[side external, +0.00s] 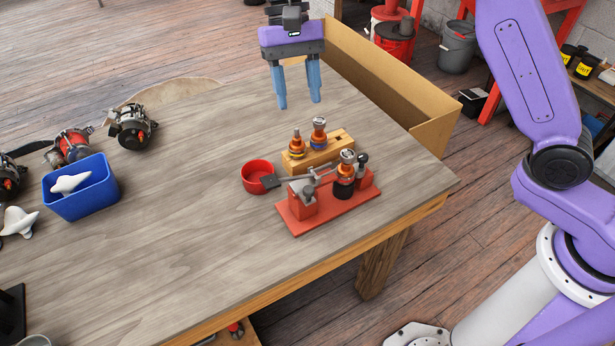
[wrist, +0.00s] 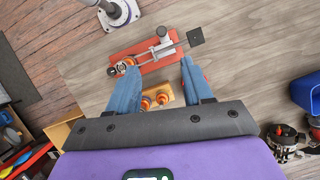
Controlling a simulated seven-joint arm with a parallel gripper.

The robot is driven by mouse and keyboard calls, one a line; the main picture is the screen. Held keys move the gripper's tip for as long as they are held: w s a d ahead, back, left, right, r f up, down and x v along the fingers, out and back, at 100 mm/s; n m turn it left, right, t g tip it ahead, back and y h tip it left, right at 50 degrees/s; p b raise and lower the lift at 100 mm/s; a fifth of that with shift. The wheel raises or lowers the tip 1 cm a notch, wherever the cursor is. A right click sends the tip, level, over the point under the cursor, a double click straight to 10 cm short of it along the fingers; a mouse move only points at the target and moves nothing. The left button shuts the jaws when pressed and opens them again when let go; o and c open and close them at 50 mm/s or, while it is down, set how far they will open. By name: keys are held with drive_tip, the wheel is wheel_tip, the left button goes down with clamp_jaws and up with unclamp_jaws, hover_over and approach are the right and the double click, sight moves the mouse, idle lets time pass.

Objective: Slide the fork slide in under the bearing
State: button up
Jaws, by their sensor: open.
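The fork slide (side external: 290,180) is a grey bar with a black square plate at its outer end, on a red fixture (side external: 333,210). In the wrist view the fork slide (wrist: 180,43) reaches out past the red base, its black plate (wrist: 195,37) at the right. The bearing (side external: 347,156) is a silvery ring on top of the upright shaft with copper windings in the fixture; it also shows in the wrist view (wrist: 121,68). I cannot tell whether the fork is under it. My gripper (side external: 299,103) is open and empty, high above the table, behind the fixture.
A wooden block (side external: 325,155) with two upright copper-wound parts stands behind the fixture. A red bowl (side external: 258,177) stands close to the black plate. A blue bin (side external: 80,200) and several alternators are at the left. An open cardboard box (side external: 385,85) borders the far right edge.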

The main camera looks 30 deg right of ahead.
sight(309, 189)
drive_tip(key=x, duration=1.7)
drive_tip(key=shift+w+a+f, duration=0.1)
drive_tip(key=shift+w+f, duration=0.05)
drive_tip(key=shift+f, duration=0.1)
